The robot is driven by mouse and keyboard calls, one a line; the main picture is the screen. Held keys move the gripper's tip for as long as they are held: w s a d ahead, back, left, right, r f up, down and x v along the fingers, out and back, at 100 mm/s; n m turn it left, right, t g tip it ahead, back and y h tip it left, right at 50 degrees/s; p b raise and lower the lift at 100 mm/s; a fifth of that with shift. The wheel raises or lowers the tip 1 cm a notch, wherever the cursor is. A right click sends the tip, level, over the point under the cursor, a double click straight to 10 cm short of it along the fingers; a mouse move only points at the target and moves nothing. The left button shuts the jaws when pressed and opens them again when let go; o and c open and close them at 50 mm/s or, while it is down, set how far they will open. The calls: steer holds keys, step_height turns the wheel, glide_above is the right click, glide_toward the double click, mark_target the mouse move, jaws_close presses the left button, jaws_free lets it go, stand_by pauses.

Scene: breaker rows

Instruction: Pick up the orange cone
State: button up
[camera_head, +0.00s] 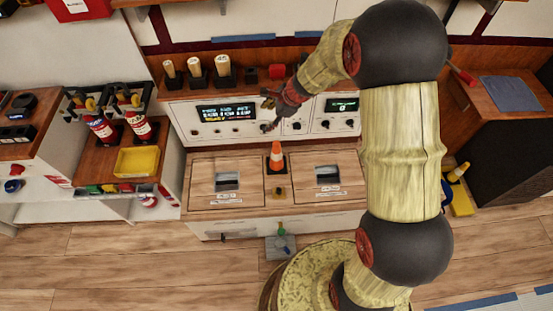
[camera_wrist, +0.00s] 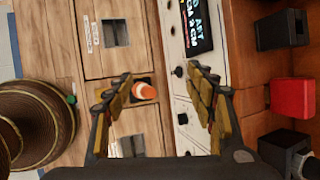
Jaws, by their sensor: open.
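The orange cone (camera_head: 277,156) has a white band and a dark square base. It stands upright on the wooden counter (camera_head: 205,196), between two recessed panels. In the wrist view the cone (camera_wrist: 144,91) shows beyond the fingers, nearer the left finger. My gripper (camera_head: 267,104) is open and empty in front of the display panel, above and apart from the cone. In the wrist view its two fingers (camera_wrist: 162,78) are spread, with the counter edge and the panel between them.
The control panel (camera_head: 180,125) with screens and knobs stands behind the cone. Above it is a shelf with handled tools in black holders (camera_head: 195,80) and a red block (camera_head: 277,72). Fire extinguishers (camera_head: 103,128) and a yellow tray (camera_head: 136,162) are at the left. A dark cabinet (camera_head: 505,145) is at the right.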

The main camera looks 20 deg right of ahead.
mark_target(278, 144)
steer(key=d+f+m, duration=0.1)
steer(key=f, duration=0.3)
steer(key=w+d+f+m, duration=0.1)
steer(key=f+m, duration=0.1)
steer(key=f, duration=0.2)
steer(key=w+f+m, duration=0.1)
steer(key=f+m, duration=0.1)
steer(key=f, duration=0.2)
steer(key=shift+d+f+h, duration=0.3)
steer(key=shift+d, duration=0.1)
steer(key=f+m, duration=0.1)
steer(key=f, duration=0.1)
steer(key=d+f+m, duration=0.1)
steer(key=f, duration=0.2)
steer(key=d+f+m, duration=0.1)
steer(key=f, duration=0.1)
steer(key=shift+s+f+m+g+h, duration=0.2)
steer(key=shift+f+m+g+h, duration=0.1)
steer(key=x, duration=0.2)
steer(key=shift+a+f+b, duration=0.1)
steer(key=shift+f+b, duration=0.2)
steer(key=b+x, duration=0.1)
steer(key=x, duration=0.1)
steer(key=b+x, duration=0.1)
steer(key=x, duration=0.2)
steer(key=shift+w+a, duration=0.15)
steer(key=shift+w, duration=0.2)
steer(key=shift+r, duration=0.1)
steer(key=shift+c, duration=1)
jaws_close()
